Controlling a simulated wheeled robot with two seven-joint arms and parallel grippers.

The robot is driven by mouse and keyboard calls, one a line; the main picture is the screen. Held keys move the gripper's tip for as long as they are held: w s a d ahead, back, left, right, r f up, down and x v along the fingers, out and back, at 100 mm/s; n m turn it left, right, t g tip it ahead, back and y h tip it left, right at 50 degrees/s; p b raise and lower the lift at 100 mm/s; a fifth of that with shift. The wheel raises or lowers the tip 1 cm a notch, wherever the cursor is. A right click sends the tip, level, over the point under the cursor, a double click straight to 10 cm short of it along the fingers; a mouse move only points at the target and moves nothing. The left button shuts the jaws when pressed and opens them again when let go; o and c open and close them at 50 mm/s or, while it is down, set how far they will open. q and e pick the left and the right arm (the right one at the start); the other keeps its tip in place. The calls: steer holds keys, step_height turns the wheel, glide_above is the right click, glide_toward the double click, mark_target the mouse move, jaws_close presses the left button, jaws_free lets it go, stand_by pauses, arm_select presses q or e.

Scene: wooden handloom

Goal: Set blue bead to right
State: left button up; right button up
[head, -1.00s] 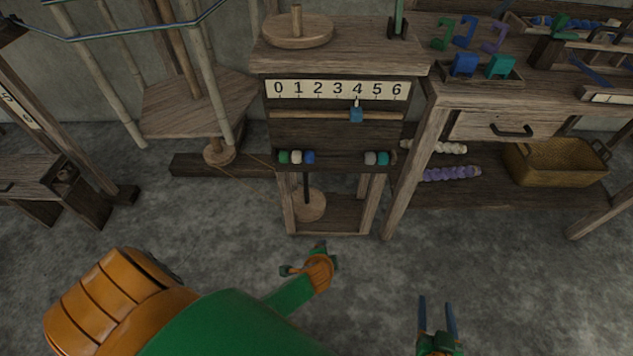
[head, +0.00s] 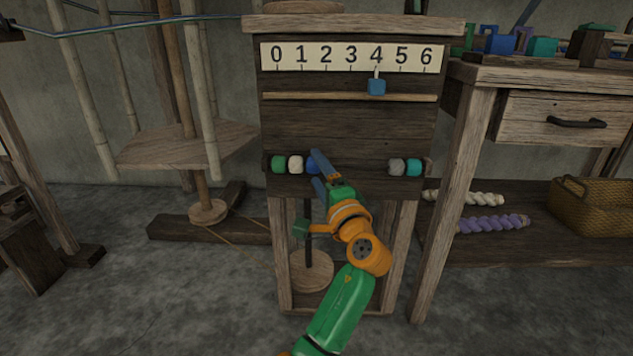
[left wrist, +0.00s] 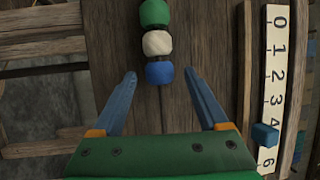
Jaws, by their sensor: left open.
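The blue bead (left wrist: 159,72) is third in a row beside a white bead (left wrist: 157,43) and a green bead (left wrist: 154,13) in the left wrist view. In the head view the row is on the left of the bead rail, and the blue bead (head: 311,167) is partly hidden by my left gripper (head: 319,169). A grey bead (head: 397,167) and a teal bead (head: 414,167) sit at the rail's right end, with a gap between. My left gripper is open, its blue fingers on either side of the blue bead's line, the bead near the fingertips. My right gripper is out of view.
Above the rail, a 0–6 number scale (head: 350,57) has a blue slider (head: 376,87) under 4. A drawer table (head: 540,75) stands at the right, with yarn skeins (head: 490,224) and a basket (head: 597,205) below. A bamboo winder (head: 190,145) stands at the left.

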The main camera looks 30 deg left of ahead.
arm_select(q)
steer(key=shift+w+a, duration=0.45)
steer(key=shift+a, duration=0.15)
jaws_close()
stand_by(1.0)
